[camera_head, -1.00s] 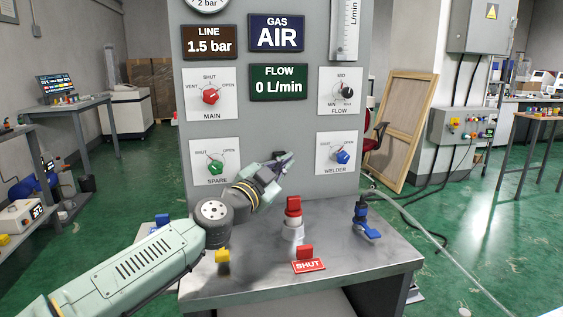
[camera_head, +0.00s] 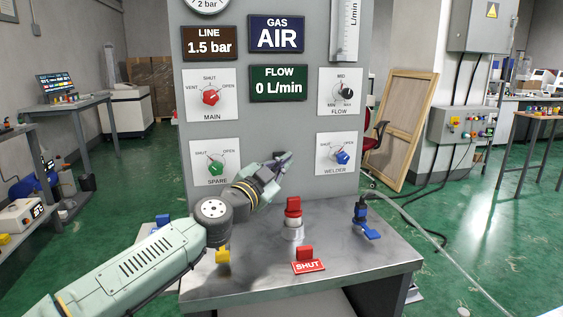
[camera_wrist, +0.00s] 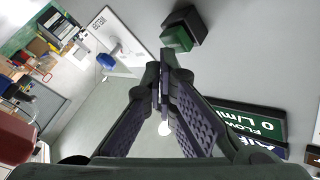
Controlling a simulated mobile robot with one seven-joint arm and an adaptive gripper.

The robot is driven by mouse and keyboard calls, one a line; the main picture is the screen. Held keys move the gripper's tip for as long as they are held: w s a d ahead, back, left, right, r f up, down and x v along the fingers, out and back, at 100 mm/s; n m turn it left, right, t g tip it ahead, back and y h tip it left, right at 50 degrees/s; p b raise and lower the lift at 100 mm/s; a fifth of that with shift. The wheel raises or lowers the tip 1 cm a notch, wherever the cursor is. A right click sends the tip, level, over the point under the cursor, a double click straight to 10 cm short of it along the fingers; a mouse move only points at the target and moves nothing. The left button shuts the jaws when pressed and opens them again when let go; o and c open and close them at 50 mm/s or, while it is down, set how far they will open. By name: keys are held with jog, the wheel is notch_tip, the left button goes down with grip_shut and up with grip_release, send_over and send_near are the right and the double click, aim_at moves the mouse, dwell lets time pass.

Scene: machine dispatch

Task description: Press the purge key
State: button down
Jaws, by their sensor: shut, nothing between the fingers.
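A green push key (camera_wrist: 177,39) in a dark square housing stands out from the grey panel in the wrist view, just beyond my fingertips. No label on it can be read; it is the only push key I see on this panel. In the head view, only the dark housing (camera_head: 279,154) shows, mostly behind my gripper. My gripper (camera_head: 288,156) is shut and empty, in front of the panel between the spare and welder knobs. In the wrist view, my fingertips (camera_wrist: 163,62) meet just below the key in the picture, and a small gap seems to separate them.
The panel carries a red main knob (camera_head: 211,97), black flow knob (camera_head: 347,93), green spare knob (camera_head: 215,168) and blue welder knob (camera_head: 342,157). On the bench below stand a red-topped fitting (camera_head: 293,212), a blue-handled valve (camera_head: 366,225) and a red SHUT tag (camera_head: 308,267).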

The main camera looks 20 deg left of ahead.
jog(key=shift+w+a, duration=0.3)
jog(key=shift+w, duration=0.15)
dwell(0.6)
jog(key=shift+p, duration=0.3)
jog(key=shift+s+d, duration=0.55)
jog(key=shift+s, duration=0.25)
jog(key=shift+s+d+p, duration=0.3)
jog(key=shift+s+d, duration=0.4)
jog(key=shift+s, duration=0.35)
jog(key=shift+s+d+p, duration=0.25)
jog(key=shift+s+d, duration=0.45)
jog(key=shift+s, duration=0.3)
